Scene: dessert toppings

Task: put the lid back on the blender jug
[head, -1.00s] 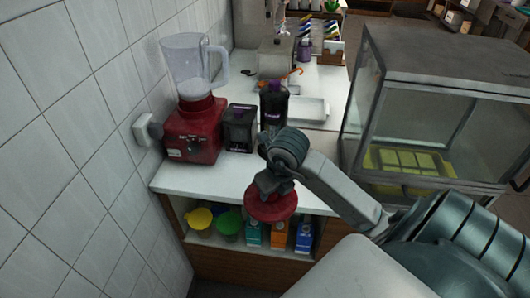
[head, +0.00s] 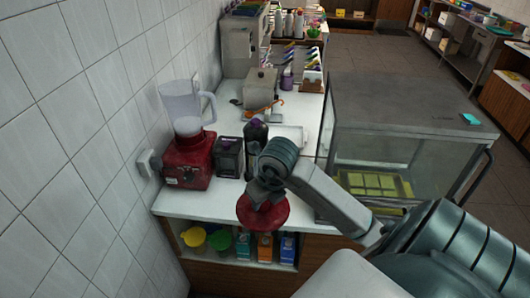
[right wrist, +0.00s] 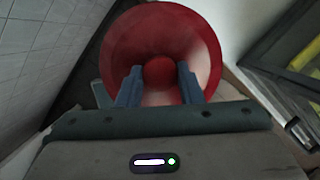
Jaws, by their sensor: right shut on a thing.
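The blender (head: 188,160) stands at the left of the white counter against the tiled wall. Its red base carries a clear jug (head: 184,108) with a handle on the right and an open top. My right gripper (head: 264,196) is shut on the red round lid (head: 268,215) and holds it in front of the counter's near edge, to the right of and nearer than the blender. In the right wrist view the two fingers (right wrist: 159,88) are on either side of the lid's central knob (right wrist: 159,70), with the lid's red disc (right wrist: 205,45) around it. My left gripper is not in view.
A dark box (head: 229,157) and a black bottle (head: 256,146) stand right of the blender. A glass display case (head: 400,130) is at the right. Cartons and bowls fill the shelf below. Bare counter (head: 205,202) lies in front of the blender.

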